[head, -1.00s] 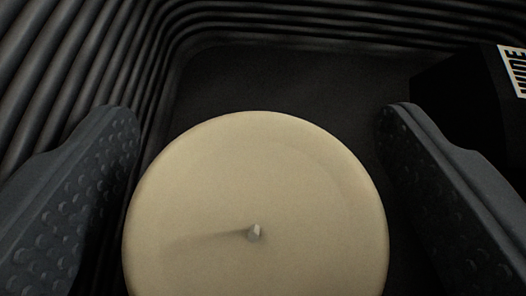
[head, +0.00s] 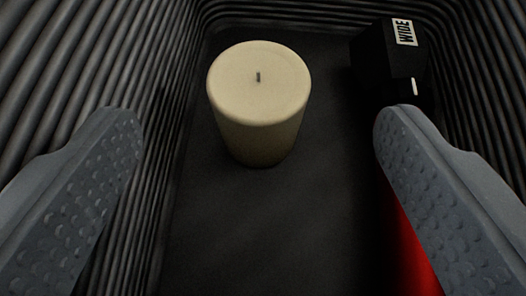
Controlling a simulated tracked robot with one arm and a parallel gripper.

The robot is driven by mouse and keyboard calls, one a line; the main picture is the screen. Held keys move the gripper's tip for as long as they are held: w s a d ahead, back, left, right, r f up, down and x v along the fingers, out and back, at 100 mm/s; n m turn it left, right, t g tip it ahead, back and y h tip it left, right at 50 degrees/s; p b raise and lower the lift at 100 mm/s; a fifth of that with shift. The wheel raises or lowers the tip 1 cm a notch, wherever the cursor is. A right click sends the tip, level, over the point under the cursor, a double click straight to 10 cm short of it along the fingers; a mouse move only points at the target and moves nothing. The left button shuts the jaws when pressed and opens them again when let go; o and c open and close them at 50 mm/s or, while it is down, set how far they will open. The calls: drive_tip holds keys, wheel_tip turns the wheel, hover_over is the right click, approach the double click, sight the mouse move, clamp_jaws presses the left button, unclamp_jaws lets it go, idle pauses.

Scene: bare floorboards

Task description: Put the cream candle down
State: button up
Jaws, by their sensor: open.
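The cream candle (head: 258,120) stands upright on the dark floor of a black ribbed container (head: 230,225). Its round top with a short dark wick faces up toward me. My gripper (head: 257,125) is open, with one grey dimpled finger at the left and one at the right of the view. The fingers are nearer to me than the candle and apart from it. Nothing is between them in their grip.
A black object with a white "WIDE" label (head: 390,60) sits to the right of the candle. A red thing (head: 405,250) shows partly behind the right finger. Ribbed walls rise on the left, back and right. The container floor in front of the candle is clear.

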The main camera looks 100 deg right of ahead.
drive_tip(key=shift+v, duration=1.1)
drive_tip(key=shift+r+p, duration=0.1)
drive_tip(key=shift+p, duration=0.2)
